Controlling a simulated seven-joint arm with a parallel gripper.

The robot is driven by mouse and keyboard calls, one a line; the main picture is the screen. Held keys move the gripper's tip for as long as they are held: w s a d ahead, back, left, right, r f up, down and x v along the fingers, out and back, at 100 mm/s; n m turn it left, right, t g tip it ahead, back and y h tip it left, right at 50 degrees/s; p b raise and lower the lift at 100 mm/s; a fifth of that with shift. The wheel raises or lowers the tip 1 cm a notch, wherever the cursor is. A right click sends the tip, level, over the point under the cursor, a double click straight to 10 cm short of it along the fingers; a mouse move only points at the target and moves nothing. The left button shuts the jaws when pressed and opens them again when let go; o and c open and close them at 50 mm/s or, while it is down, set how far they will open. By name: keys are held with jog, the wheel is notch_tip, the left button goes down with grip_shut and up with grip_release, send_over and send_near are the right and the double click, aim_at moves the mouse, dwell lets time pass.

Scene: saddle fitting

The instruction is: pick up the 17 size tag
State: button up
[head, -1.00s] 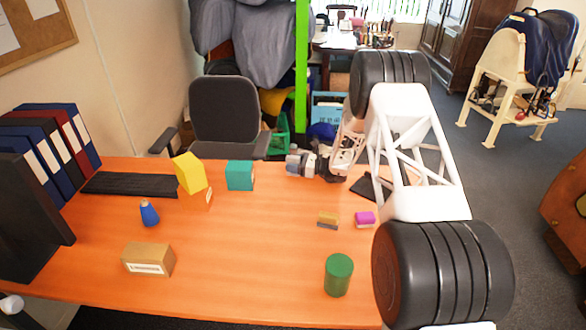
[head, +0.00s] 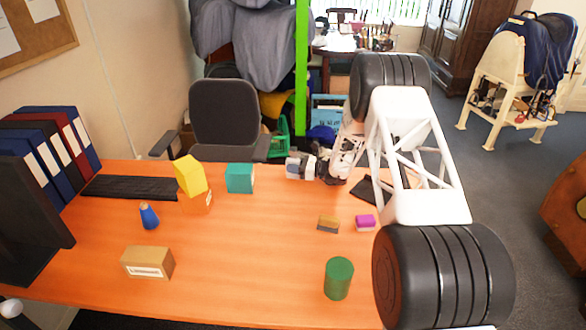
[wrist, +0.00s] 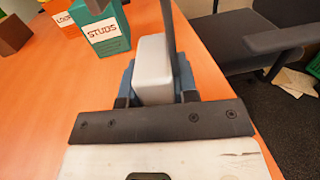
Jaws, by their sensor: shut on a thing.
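My gripper (wrist: 153,85) is shut on a pale grey-white block (wrist: 153,70), with a blue finger pad on each side of it. No number shows on the block's visible face, so I cannot tell whether it is the 17 size tag. In the head view my gripper (head: 308,167) is at the far edge of the desk, right of the teal box, with the pale block (head: 292,168) at its left end. I cannot tell whether the block touches the desk.
The teal box (head: 240,178) is labelled STUDS in the wrist view (wrist: 102,30). A yellow block (head: 190,175) sits on an orange box (head: 197,203). A green cylinder (head: 338,279) stands near the front. The desk's middle (head: 250,240) is clear. An office chair (head: 224,112) stands behind.

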aim_at(293, 159)
jog(key=shift+r, duration=0.8)
notch_tip(293, 159, up, 2)
jog(key=shift+r, duration=0.1)
jog(key=s+d+r, duration=0.1)
jog(key=s+d, duration=0.3)
jog(key=s, duration=1.1)
jog(key=shift+s, duration=0.3)
